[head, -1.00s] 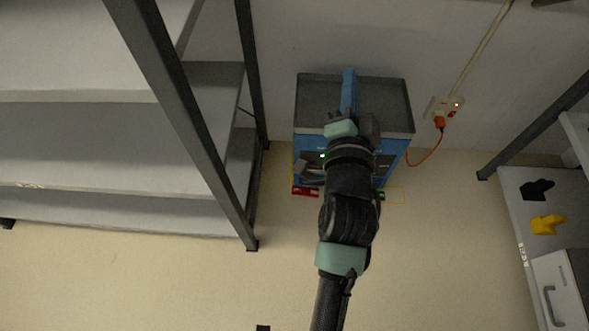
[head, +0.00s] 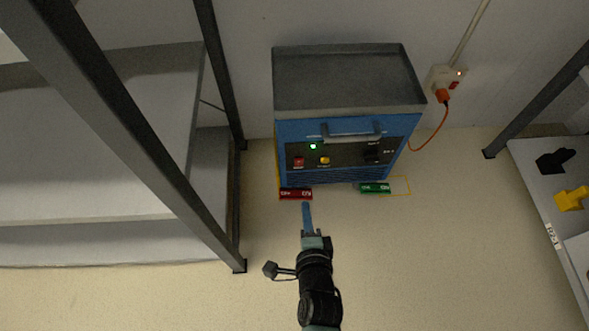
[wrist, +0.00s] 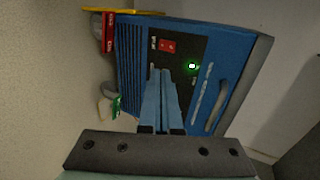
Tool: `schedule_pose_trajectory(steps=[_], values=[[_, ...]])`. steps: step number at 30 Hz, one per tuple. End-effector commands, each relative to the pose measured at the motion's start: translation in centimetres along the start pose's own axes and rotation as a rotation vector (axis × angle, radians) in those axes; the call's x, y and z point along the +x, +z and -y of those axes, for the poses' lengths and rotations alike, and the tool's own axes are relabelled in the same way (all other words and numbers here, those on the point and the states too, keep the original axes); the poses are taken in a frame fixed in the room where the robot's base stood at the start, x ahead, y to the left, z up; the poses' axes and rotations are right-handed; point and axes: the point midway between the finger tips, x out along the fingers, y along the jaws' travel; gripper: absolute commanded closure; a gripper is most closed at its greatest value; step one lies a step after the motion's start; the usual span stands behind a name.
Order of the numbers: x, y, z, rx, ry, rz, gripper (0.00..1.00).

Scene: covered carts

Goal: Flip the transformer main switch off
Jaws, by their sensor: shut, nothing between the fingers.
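The transformer (head: 345,130) is a blue cabinet with a grey tray top and a dark front panel. The panel carries a lit green lamp (head: 313,146), a red rocker switch (head: 298,161), a yellow control (head: 324,160) and a black knob (head: 372,156). I cannot read which is marked main. My gripper (head: 305,206) is shut and empty, with long blue fingers, low in front of the cabinet's left part. In the wrist view my fingertips (wrist: 162,72) point at the panel below the red switch (wrist: 167,46) and green lamp (wrist: 192,66); they cover the yellow control.
Red (head: 296,194) and green (head: 374,188) tags sit at the cabinet's foot. Grey shelving (head: 140,150) stands close on the left, a shelf with black and yellow pieces (head: 572,198) on the right. Floor in front is clear.

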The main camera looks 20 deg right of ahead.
Motion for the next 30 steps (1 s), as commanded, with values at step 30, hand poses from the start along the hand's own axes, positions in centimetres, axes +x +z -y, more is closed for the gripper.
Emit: schedule_pose_trajectory(steps=[30], values=[[11.7, -0.1, 0.8, -0.004, -0.005, 0.000, 1.00]])
